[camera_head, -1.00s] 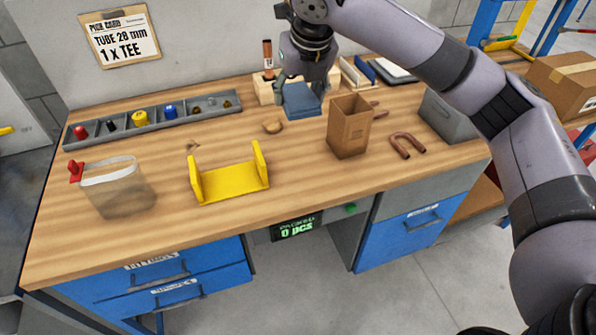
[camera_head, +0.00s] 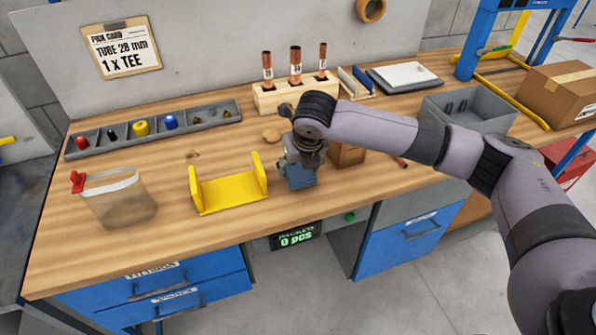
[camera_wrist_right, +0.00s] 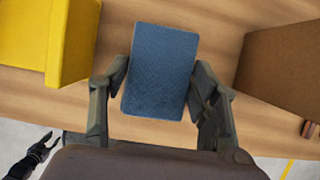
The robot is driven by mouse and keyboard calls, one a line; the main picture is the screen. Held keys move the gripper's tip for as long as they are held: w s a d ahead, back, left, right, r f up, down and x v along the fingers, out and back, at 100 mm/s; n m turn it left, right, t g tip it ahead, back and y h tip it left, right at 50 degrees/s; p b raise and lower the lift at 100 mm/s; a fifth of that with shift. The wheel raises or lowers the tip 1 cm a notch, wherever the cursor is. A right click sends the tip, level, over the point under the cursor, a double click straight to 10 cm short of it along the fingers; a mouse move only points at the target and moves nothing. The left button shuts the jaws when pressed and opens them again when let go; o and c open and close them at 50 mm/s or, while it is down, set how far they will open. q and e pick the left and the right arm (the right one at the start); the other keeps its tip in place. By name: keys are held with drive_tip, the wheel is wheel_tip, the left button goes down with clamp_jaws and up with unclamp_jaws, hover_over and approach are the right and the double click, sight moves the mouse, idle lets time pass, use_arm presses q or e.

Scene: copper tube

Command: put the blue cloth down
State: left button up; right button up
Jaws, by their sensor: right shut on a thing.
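The blue cloth (camera_wrist_right: 160,72) is a folded rectangular pad. In the right wrist view it sits between the two fingers of my right gripper (camera_wrist_right: 160,82), which is shut on it. In the head view the cloth (camera_head: 299,182) is over the front middle of the table, just right of the yellow holder (camera_head: 230,193), and my right gripper (camera_head: 298,165) is above it. I cannot tell whether the cloth touches the table. A dark gripper (camera_wrist_right: 40,148), seemingly my left, shows small at the lower left of the wrist view; its jaws are unclear.
The brown box (camera_wrist_right: 285,60) stands close to the right. A clear bin with a red clip (camera_head: 118,200) stands at left. A divided parts tray (camera_head: 155,125) and a wooden block with copper tubes (camera_head: 295,92) lie behind. The table's front edge is near.

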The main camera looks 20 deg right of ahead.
drive_tip(key=shift+f, duration=1.35)
drive_tip(key=o, duration=1.1)
drive_tip(key=shift+r, duration=0.1)
drive_tip(key=v, duration=1.2)
